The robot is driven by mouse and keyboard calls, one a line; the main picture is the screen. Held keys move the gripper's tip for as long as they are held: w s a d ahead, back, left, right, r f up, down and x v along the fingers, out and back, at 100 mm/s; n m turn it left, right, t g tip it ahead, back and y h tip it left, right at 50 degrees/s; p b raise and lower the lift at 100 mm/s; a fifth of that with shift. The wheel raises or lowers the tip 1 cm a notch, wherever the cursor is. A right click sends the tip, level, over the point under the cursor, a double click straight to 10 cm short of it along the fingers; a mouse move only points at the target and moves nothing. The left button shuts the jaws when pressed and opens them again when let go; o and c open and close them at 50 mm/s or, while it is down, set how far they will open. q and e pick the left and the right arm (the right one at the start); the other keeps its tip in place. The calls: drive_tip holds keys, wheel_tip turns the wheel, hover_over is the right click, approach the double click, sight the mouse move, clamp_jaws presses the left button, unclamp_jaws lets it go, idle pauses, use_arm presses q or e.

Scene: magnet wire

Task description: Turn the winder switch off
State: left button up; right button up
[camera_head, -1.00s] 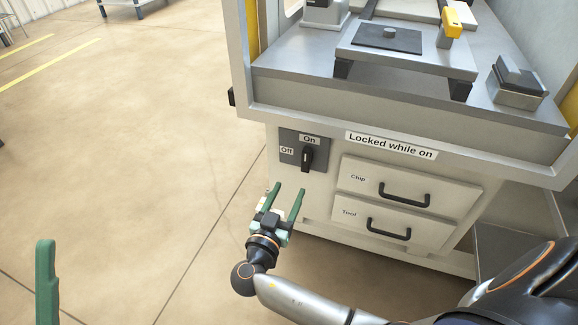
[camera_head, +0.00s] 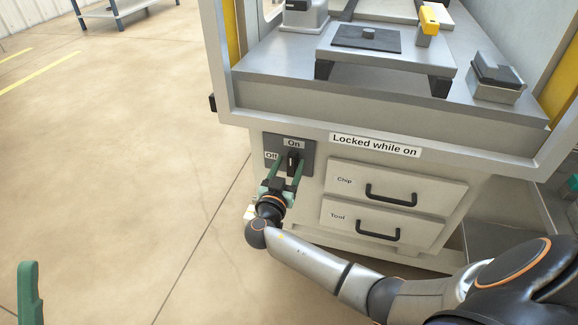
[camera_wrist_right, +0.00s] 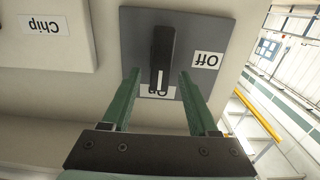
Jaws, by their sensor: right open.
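The winder switch is a black knob (camera_head: 292,164) on a dark grey plate (camera_head: 308,146) at the cabinet's front left. The knob is upright, its white mark toward the "On" label (camera_head: 293,143); the "Off" label (camera_head: 271,155) is to its left. My right gripper (camera_head: 285,166) is open, its green fingers at the plate on either side of the knob. In the right wrist view the knob (camera_wrist_right: 162,50) appears upside down between the fingertips (camera_wrist_right: 159,76); I cannot tell whether they touch it. Only one green finger of my left gripper (camera_head: 29,292) shows at the lower left.
Right of the switch are the "Chip" drawer (camera_head: 345,182) and "Tool" drawer (camera_head: 350,217), both with black handles, under a "Locked while on" sign (camera_head: 375,146). The machine's worktop (camera_head: 285,85) overhangs them.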

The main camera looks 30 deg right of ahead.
clamp_jaws()
idle(0.3)
drive_tip(key=shift+n, duration=0.3)
drive_tip(key=n, duration=0.1)
drive_tip(key=n+b, duration=0.1)
drive_tip(key=n, duration=0.1)
drive_tip(key=shift+w+a+f+n, duration=0.15)
drive_tip(key=shift+w+a+n, duration=0.05)
drive_tip(key=shift+n, duration=0.1)
drive_tip(key=shift+w+a+f+n+p, duration=0.15)
drive_tip(key=shift+f+n+p, duration=0.1)
drive_tip(key=shift+n, duration=2.05)
drive_tip(key=shift+w+a+f+n+p, duration=0.2)
drive_tip(key=shift+f+n, duration=0.1)
drive_tip(key=shift+n, duration=2)
drive_tip(key=shift+w+a+f+n+p, duration=0.15)
drive_tip(key=shift+f+n+p, duration=0.1)
drive_tip(key=shift+n, duration=2.05)
drive_tip(key=shift+f, duration=0.1)
unclamp_jaws()
drive_tip(key=shift+d, duration=0.1)
